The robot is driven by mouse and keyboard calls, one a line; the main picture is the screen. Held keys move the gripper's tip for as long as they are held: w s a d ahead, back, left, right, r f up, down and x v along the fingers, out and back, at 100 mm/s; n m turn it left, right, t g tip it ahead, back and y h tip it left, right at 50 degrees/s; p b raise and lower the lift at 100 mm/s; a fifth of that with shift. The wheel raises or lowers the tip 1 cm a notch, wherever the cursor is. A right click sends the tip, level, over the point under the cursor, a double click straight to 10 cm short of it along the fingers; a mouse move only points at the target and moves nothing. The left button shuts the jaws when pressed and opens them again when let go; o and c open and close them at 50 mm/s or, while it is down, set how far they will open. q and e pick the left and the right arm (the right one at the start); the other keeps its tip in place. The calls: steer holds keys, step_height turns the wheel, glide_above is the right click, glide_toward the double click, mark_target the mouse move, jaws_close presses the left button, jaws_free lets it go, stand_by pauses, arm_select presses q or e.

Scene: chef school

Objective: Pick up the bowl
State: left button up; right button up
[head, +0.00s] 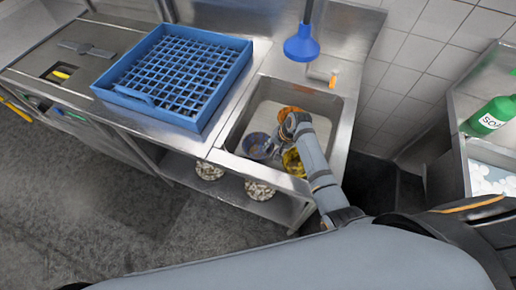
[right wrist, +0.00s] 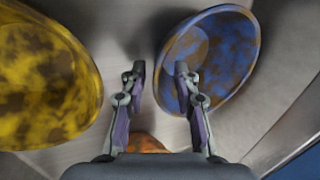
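Three stained bowls sit in the sink (head: 240,128). The blue and brown bowl (head: 252,146) is on the left of the basin, the yellow one (head: 293,165) at the near right and the orange one (head: 287,111) farther back. My right gripper (head: 271,148) is down in the sink beside the blue bowl. In the right wrist view the right gripper (right wrist: 160,70) is open. The blue bowl's (right wrist: 222,50) near rim shows between its fingers, and one finger overlaps the bowl. Contact cannot be told. The yellow bowl (right wrist: 45,85) is left. My left gripper is out of view.
A blue dish rack (head: 175,75) stands on the counter left of the sink. The sink walls are close around the gripper.

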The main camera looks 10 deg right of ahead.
jaws_close()
steer(key=shift+r, duration=0.1)
stand_by(0.3)
step_height(320, 180, up, 10)
steer(key=shift+f+b, duration=0.1)
steer(key=shift+b, duration=0.2)
